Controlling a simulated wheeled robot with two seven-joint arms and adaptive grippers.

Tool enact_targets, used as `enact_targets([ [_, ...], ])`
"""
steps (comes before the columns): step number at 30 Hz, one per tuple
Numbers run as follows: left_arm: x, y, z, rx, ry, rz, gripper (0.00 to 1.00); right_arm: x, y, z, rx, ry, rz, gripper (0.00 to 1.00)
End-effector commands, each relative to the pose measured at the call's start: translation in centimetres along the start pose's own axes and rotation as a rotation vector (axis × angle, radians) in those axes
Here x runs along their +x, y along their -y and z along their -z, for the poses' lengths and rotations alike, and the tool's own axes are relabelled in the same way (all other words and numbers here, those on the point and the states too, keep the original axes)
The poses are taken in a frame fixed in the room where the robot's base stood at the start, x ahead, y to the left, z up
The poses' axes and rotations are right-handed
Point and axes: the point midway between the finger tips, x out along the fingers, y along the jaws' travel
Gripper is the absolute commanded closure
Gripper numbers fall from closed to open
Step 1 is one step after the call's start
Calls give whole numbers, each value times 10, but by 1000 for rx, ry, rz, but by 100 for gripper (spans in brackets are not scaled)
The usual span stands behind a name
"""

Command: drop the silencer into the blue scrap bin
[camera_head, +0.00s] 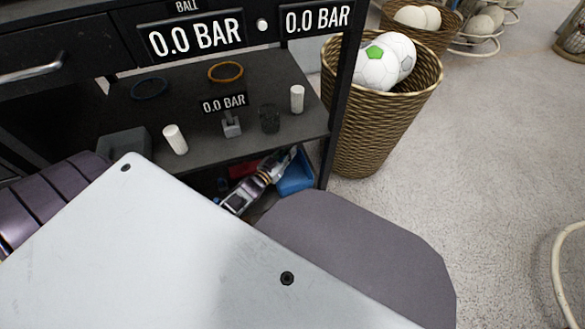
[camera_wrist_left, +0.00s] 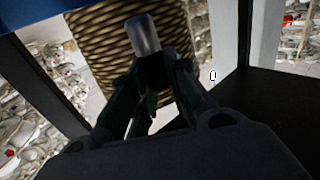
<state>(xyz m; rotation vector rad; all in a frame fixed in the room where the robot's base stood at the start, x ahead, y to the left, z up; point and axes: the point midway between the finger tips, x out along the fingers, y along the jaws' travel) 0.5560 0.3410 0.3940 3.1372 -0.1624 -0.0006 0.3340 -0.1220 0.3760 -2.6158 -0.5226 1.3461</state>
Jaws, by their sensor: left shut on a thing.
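The blue scrap bin (camera_head: 296,180) stands on the low shelf under the bench, by its right leg. My left gripper (camera_head: 284,161) reaches in under the middle shelf and overlaps the bin in the head view. In the left wrist view, my left gripper (camera_wrist_left: 145,85) is shut on the silencer (camera_wrist_left: 143,35), a short silvery cylinder, which sticks out past the fingertips. A blue edge (camera_wrist_left: 28,14) at the top left there looks like part of the bin. I cannot tell whether the silencer is over or inside the bin. My right gripper is not in view.
A wicker basket (camera_head: 385,105) with balls stands right of the bench leg (camera_head: 341,95). The middle shelf (camera_head: 195,105) above my gripper holds two white cylinders, a dark cup, rings and a gauge. A red thing (camera_head: 243,170) lies beside the bin.

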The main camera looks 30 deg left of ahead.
Motion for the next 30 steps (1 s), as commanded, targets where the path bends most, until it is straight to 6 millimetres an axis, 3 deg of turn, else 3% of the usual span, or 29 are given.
enact_targets([
  [6, 0, 0, 0, 0, 0, 0, 100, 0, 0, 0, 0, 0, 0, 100],
  [7, 0, 0, 0, 0, 0, 0, 82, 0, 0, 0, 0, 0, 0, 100],
  [13, 0, 0, 0, 0, 0, 0, 58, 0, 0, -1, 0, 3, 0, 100],
  [30, -8, 0, 0, 0, 1, 0, 58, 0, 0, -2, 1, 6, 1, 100],
])
